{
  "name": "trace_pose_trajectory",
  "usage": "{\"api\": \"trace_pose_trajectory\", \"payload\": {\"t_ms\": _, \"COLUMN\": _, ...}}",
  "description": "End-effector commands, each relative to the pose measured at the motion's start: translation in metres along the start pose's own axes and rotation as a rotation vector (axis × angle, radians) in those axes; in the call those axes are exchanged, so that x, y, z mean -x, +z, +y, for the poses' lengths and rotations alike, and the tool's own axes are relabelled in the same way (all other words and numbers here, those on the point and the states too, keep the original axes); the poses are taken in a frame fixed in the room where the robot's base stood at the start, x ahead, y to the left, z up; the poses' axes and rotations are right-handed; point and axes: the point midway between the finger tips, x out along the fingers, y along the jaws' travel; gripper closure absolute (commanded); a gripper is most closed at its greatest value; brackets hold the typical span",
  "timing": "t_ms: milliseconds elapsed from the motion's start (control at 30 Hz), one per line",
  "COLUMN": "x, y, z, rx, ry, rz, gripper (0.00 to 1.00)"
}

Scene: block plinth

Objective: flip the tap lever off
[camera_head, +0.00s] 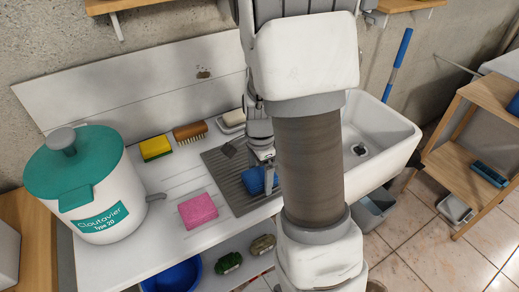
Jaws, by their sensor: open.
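I cannot make out the tap or its lever; my arm covers the middle of the view and the near left part of the white sink (398,128). My gripper (263,162) shows small, left of my thick forearm, over the ribbed grey draining mat (228,172). It is open. A blue item (254,180) is right at its fingertips in the picture; I cannot tell whether they touch.
A white pot with a teal lid (85,168) stands left on the white counter (160,178). A pink sponge (198,210), yellow sponge (156,148), brush (190,132) and soap dish (232,121) lie nearby. A wooden shelf (458,168) stands right.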

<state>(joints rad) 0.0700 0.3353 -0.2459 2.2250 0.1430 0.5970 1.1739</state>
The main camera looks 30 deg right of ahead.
Motion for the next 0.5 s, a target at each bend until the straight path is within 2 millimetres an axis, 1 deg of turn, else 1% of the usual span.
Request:
{"api": "trace_pose_trajectory", "payload": {"t_ms": 33, "x": 0.013, "y": 0.000, "z": -0.002, "rx": 0.002, "ry": -0.006, "rz": 0.001, "gripper": 0.00}}
{"api": "trace_pose_trajectory", "payload": {"t_ms": 167, "x": 0.043, "y": 0.001, "z": -0.003, "rx": 0.003, "ry": -0.008, "rz": 0.001, "gripper": 0.00}}
{"api": "trace_pose_trajectory", "payload": {"t_ms": 300, "x": 0.078, "y": 0.001, "z": -0.004, "rx": 0.003, "ry": -0.009, "rz": 0.001, "gripper": 0.00}}
{"api": "trace_pose_trajectory", "payload": {"t_ms": 500, "x": 0.125, "y": 0.001, "z": -0.003, "rx": 0.001, "ry": -0.007, "rz": 0.001, "gripper": 0.00}}
